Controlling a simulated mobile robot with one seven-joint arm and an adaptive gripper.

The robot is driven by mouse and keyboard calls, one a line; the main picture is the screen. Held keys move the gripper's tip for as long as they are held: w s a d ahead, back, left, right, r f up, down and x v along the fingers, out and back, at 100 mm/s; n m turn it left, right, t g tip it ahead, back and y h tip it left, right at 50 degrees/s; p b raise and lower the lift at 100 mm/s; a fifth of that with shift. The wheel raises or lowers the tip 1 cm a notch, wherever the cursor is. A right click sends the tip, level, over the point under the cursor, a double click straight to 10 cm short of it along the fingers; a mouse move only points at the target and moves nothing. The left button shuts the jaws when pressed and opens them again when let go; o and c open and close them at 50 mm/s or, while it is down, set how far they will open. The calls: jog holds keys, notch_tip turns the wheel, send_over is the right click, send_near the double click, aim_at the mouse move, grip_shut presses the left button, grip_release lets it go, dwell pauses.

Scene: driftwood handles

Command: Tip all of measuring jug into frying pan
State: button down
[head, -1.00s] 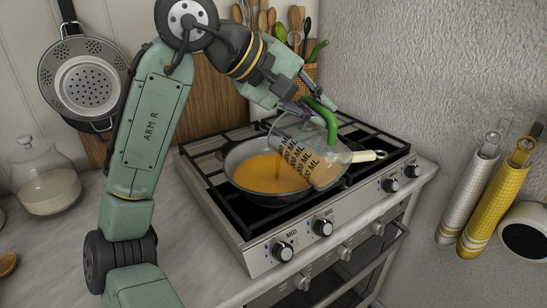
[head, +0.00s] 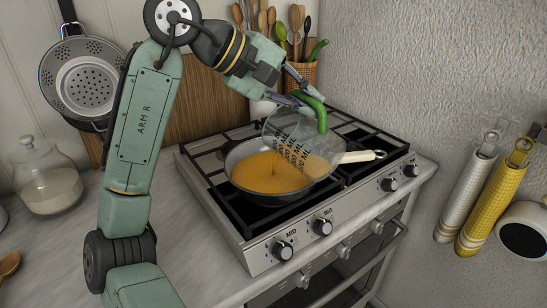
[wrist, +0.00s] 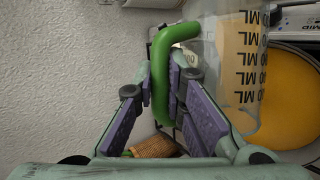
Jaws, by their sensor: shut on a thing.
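The measuring jug (head: 290,141) is clear with black ML markings and a green handle (head: 312,108). My gripper (head: 299,97) is shut on that handle; in the wrist view its purple-padded fingers (wrist: 178,98) sit either side of the green handle. The jug is tilted steeply, mouth down to the left, over the frying pan (head: 238,158). A thin orange stream runs from it into the pan. Orange liquid covers the pan's floor and also shows in the wrist view (wrist: 290,95). Some orange still shows through the jug's wall; how much is unclear.
The pan stands on the gas stove (head: 235,222), its pale handle (head: 357,156) pointing right. A utensil pot (head: 301,73) stands behind. A glass jar (head: 47,180) is on the left counter.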

jog(key=shift+w+a+r+n+g+h, duration=0.45)
jog(key=shift+w+a, duration=0.2)
jog(key=shift+w, duration=0.15)
jog(key=shift+w+a+r+n+h, duration=0.25)
jog(key=shift+w+a+h, duration=0.1)
jog(key=shift+w+a, duration=0.15)
jog(key=s+d, duration=0.1)
jog(key=s+d+f+m+y, duration=0.1)
jog(key=s+d+f+t+y, duration=0.1)
jog(key=shift+s+m+b, duration=0.3)
jog(key=shift+m+b, duration=0.05)
jog(key=shift+m, duration=0.05)
jog(key=shift+r, duration=0.2)
jog(key=shift+s+d+f, duration=0.1)
jog(key=shift+d+f, duration=0.1)
jog(key=shift+f, duration=0.15)
jog(key=s+d+f+m+t+y+b, duration=0.65)
jog(key=s+d+t+b, duration=0.25)
jog(key=s+b, duration=0.2)
jog(key=shift+m, duration=0.55)
jog(key=shift+w+d+r+p, duration=0.1)
jog(key=shift+r+p, duration=1.15)
jog(key=shift+r, duration=1.65)
